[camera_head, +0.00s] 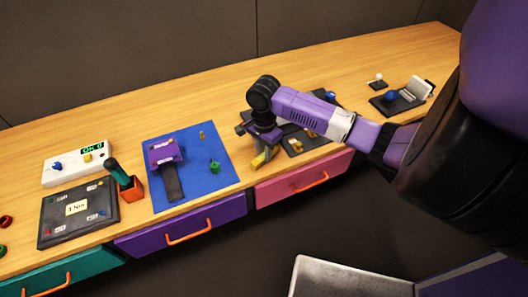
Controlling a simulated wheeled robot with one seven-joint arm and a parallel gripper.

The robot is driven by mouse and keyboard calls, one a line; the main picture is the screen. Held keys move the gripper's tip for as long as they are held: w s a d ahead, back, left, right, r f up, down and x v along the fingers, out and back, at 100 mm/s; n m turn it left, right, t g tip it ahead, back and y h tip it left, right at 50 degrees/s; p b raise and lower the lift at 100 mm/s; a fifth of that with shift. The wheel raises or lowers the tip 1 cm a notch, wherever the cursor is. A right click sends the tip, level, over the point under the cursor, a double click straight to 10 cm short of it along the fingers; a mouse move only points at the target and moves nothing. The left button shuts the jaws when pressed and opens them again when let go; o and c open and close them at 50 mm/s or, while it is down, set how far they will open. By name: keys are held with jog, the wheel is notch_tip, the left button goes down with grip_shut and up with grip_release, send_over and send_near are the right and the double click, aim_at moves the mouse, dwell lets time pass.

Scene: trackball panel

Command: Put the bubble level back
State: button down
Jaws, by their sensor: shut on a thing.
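My gripper (262,145) points down over the wooden counter, just right of the blue mat. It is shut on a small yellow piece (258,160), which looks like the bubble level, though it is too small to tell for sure. The piece hangs below the jaws, tilted in the picture, close to the counter's front edge. I cannot tell whether it touches the wood. A dark panel (317,142) with yellow fittings (296,146) lies right of my gripper. My arm hides part of this panel.
The blue mat (219,152) holds a purple device (164,151) and a green piece (214,167). Further left are an orange holder (132,189), a dark scale (55,223) and a white box (66,174). Another dark device (388,103) stands right. Bare wood lies behind.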

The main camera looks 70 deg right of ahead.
jog(key=shift+f, duration=0.15)
jog(key=c, duration=1.2)
grip_release()
